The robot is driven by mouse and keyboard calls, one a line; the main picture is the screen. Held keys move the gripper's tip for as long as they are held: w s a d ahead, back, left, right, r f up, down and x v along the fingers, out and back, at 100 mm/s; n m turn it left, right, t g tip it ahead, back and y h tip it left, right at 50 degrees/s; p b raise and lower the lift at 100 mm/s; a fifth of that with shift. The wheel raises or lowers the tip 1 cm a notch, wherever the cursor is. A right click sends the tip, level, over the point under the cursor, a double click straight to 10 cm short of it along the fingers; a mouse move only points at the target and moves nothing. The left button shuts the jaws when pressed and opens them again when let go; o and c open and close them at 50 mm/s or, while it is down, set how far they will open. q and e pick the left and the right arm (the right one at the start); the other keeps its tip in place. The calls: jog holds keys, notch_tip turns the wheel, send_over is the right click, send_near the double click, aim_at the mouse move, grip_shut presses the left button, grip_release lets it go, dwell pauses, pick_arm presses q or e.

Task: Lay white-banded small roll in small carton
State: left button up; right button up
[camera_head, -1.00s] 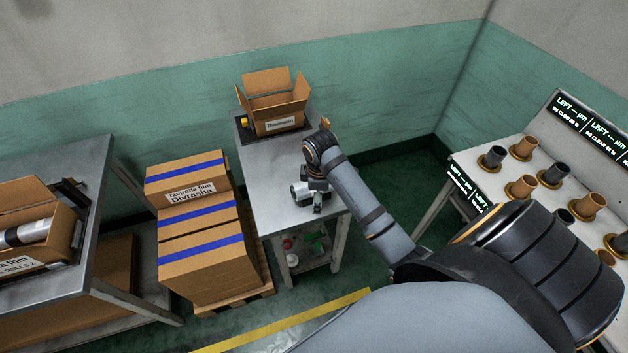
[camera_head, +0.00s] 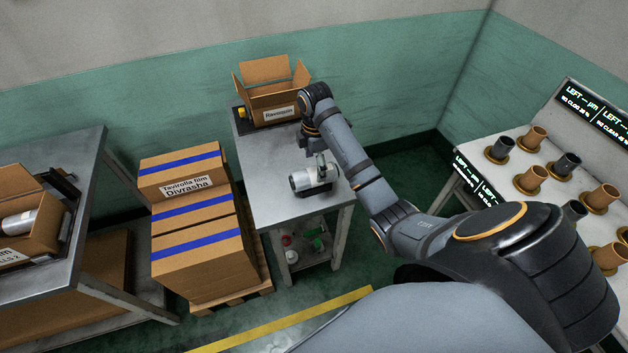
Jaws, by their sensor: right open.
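A short whitish-grey roll (camera_head: 302,181) lies on its side near the front of the middle metal table; I cannot make out its band clearly. My right gripper (camera_head: 323,181) is open, low over the table, right at the roll's right end; I cannot tell if it touches. An open, smaller brown carton (camera_head: 275,114) with a white label stands at the back of this table, flaps up, its inside mostly hidden. Another open carton (camera_head: 42,240) on the left table holds a silver roll (camera_head: 18,222). My left gripper is out of view.
Closed blue-striped cartons (camera_head: 195,228) are stacked on a pallet left of the middle table (camera_head: 268,160). A white table with several dark and brown cores (camera_head: 533,178) stands at the right. The middle tabletop between roll and carton is clear.

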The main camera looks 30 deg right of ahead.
aim_at(314, 171)
jog(key=shift+f+b, duration=0.4)
jog(key=shift+b, duration=0.05)
notch_tip(314, 171, down, 3)
jog(key=shift+a+r+b, duration=0.1)
jog(key=shift+b, duration=1)
jog(key=shift+w+f+p, duration=0.1)
jog(key=shift+f+p, duration=0.25)
jog(key=shift+p, duration=0.2)
jog(key=shift+f, duration=0.35)
jog(key=shift+c, duration=1.3)
jog(key=c, duration=1.2)
